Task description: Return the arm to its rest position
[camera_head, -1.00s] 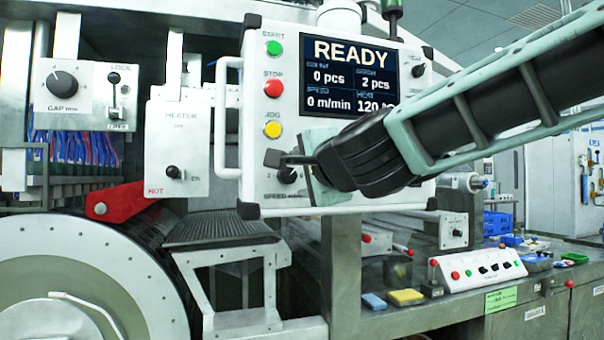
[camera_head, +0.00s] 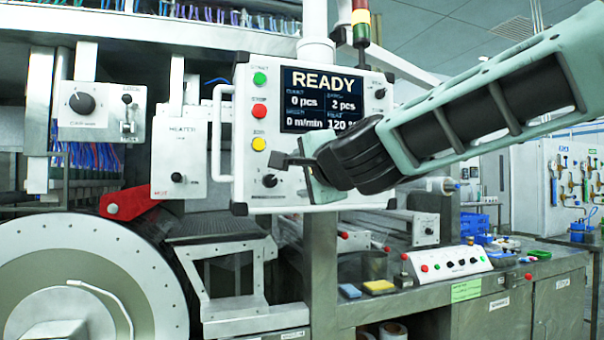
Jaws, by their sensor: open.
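My gripper (camera_head: 287,161) is at the middle of the head view, in front of the lower part of the control panel (camera_head: 247,115). Its dark fingers point left, and nothing shows between them. My arm comes in from the right edge and hides the panel's lower right part. The panel screen (camera_head: 320,98) reads READY, 0 pcs, 2 pcs, 0 m/min and a heat value starting with 120. The panel has a green, a red and a yellow button and a knob (camera_head: 269,181) just below my fingers. I cannot tell whether the fingers touch the panel.
The large drum (camera_head: 75,285) is at lower left, beside a red bracket (camera_head: 130,200). The heater box (camera_head: 178,155) and gap box (camera_head: 100,115) hang above. A metal bench (camera_head: 400,305) with a white button box (camera_head: 450,262) runs right. Open room shows at the far right.

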